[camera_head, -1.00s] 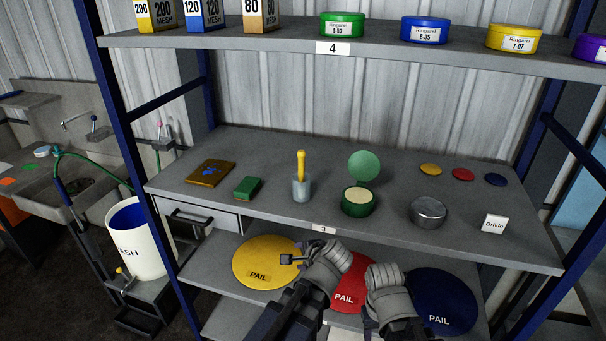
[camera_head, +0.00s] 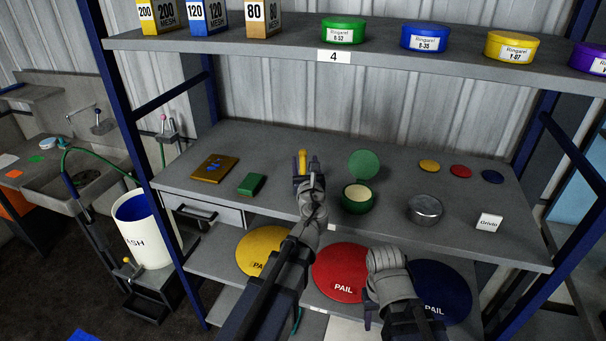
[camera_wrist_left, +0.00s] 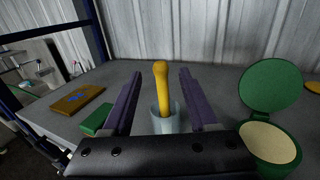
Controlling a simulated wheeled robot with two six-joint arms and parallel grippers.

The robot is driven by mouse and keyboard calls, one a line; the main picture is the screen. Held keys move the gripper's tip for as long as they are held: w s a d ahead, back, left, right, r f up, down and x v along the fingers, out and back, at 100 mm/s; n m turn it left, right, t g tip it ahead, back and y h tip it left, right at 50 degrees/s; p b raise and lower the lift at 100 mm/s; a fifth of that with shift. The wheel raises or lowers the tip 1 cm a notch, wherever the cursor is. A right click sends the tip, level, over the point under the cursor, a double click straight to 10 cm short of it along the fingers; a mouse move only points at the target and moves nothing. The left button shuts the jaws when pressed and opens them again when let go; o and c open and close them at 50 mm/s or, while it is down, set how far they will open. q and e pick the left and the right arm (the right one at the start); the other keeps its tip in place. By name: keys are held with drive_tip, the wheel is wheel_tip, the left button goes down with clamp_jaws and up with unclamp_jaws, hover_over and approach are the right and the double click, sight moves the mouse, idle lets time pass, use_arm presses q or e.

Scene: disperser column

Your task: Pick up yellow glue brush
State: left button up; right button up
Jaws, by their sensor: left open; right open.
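The yellow glue brush (camera_head: 302,160) stands handle up in a small clear cup on the middle shelf. In the left wrist view the yellow handle (camera_wrist_left: 162,88) rises from the cup (camera_wrist_left: 163,122), leaning slightly. My left gripper (camera_head: 308,172) is in front of the cup and hides most of it in the head view. In the left wrist view the open fingers (camera_wrist_left: 160,100) lie on either side of the brush, with a gap on each side. My right gripper (camera_head: 385,262) is low in front of the shelf, away from the brush; its fingertips are hard to see.
An open green tin (camera_head: 358,198) stands close to the right of the cup. A metal tin (camera_head: 425,209) is further right. The upper shelf (camera_head: 270,50) overhangs the back.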

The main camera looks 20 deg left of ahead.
sight(303, 154)
use_arm(q)
drive_tip(key=shift+f+b+x, duration=0.15)
drive_tip(key=shift+x, duration=1.05)
drive_tip(key=shift+f+b+x, duration=0.1)
drive_tip(key=shift+f+x, duration=0.05)
drive_tip(key=shift+x, duration=1)
drive_tip(key=shift+f+b+x, duration=0.15)
drive_tip(key=shift+f+x, duration=0.05)
drive_tip(key=shift+x, duration=1)
drive_tip(key=shift+s, duration=0.15)
drive_tip(key=shift+c, duration=0.4)
clamp_jaws()
